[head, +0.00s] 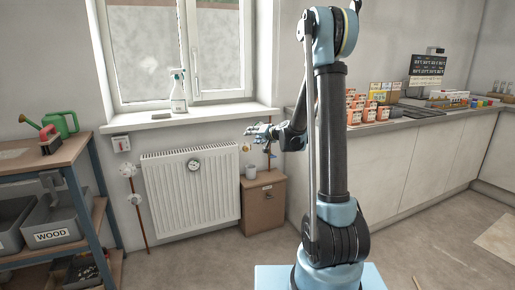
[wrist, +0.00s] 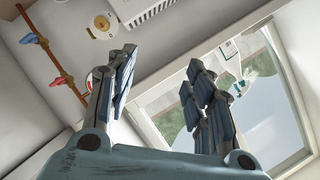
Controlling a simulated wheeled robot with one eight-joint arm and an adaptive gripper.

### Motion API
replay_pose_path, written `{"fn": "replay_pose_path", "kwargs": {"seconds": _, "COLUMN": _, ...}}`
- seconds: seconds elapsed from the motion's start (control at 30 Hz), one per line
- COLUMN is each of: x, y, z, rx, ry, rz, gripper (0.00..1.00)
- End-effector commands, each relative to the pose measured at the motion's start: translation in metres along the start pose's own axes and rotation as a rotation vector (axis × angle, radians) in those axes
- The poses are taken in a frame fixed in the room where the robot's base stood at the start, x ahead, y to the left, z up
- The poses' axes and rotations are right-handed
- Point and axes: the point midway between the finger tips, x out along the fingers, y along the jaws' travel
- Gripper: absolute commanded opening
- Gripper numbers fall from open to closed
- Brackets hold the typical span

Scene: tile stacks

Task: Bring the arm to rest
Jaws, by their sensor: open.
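My gripper (head: 262,132) is at the end of my arm, which is raised in the middle of the head view. It points left, in front of the wall between the radiator and the wooden cabinet. In the wrist view my gripper (wrist: 165,85) shows its fingers spread apart, with nothing between them. The gripper is open and empty. My arm stands on its blue base, with the upper links near vertical and the forearm reaching left behind them.
A white radiator (head: 190,195) is under the window sill (head: 200,115), where a spray bottle (head: 178,95) stands. A wooden cabinet (head: 262,210) stands right of the radiator. A workbench (head: 65,155) is at left. A counter (head: 440,122) with several boxes is at right. Open floor (head: 190,260) lies in front.

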Motion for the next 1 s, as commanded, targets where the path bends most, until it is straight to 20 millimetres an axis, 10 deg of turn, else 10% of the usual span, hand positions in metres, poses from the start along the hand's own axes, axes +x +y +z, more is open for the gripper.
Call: {"fn": "replay_pose_path", "kwargs": {"seconds": 1.0, "x": -0.254, "y": -0.005, "z": 0.129, "rx": -0.197, "ry": -0.429, "rz": 0.354, "gripper": 0.48}}
